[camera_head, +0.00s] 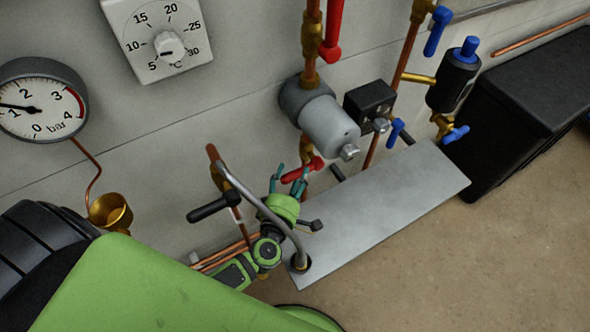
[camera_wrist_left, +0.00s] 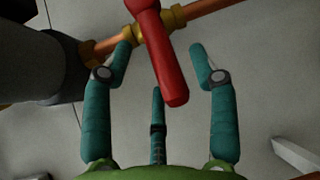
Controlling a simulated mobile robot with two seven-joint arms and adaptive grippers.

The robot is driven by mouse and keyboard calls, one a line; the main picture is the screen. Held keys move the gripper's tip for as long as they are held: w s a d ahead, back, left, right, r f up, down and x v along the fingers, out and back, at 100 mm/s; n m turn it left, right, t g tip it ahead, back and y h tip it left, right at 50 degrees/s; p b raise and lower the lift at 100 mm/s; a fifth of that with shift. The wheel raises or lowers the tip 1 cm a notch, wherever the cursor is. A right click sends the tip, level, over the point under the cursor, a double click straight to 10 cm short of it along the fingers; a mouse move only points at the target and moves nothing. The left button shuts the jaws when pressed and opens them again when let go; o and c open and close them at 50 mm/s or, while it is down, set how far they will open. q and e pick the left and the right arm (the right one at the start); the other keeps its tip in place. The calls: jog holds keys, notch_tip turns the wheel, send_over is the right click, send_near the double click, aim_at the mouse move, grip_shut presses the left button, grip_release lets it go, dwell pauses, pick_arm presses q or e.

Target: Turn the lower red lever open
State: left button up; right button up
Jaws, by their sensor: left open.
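The lower red lever (camera_head: 303,169) sits on a brass valve below the grey pump in the head view. In the left wrist view the red lever (camera_wrist_left: 162,62) lies crosswise to the copper pipe, its free end pointing toward my gripper. My left gripper (camera_head: 289,180) is open beside the lever in the head view. In the wrist view my left gripper (camera_wrist_left: 162,58) has its teal fingers on either side of the lever, with gaps between. The left fingertip appears close to the brass valve (camera_wrist_left: 141,30). My right gripper is not in view.
Another red lever (camera_head: 331,28) is above the pump (camera_head: 328,120). Blue levers (camera_head: 437,30) are on pipes to the right. A black-handled bent grey pipe (camera_head: 262,207) stands near my left arm. A grey plate (camera_head: 385,200) lies below. A black box (camera_head: 530,100) is at right.

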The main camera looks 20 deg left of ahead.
pick_arm(q)
jog(key=shift+w+a+f, duration=0.1)
jog(key=shift+w+f, duration=0.05)
jog(key=shift+w, duration=0.9)
grip_shut()
jog(key=shift+f+b, duration=0.25)
jog(key=shift+b, duration=0.2)
pick_arm(e)
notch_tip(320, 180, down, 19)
jog(key=b, duration=1.9)
pick_arm(q)
jog(key=f+n+t, duration=0.1)
jog(key=f+n+t+y+b, duration=0.1)
jog(key=n+t, duration=0.1)
jog(key=f+n+t+b, duration=0.1)
jog(key=n+t, duration=0.1)
jog(key=shift+w+d+f, duration=0.3)
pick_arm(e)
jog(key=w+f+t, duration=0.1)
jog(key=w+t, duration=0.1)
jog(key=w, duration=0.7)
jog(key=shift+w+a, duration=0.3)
pick_arm(q)
jog(key=shift+c, duration=0.2)
grip_release()
jog(key=shift+o, duration=0.2)
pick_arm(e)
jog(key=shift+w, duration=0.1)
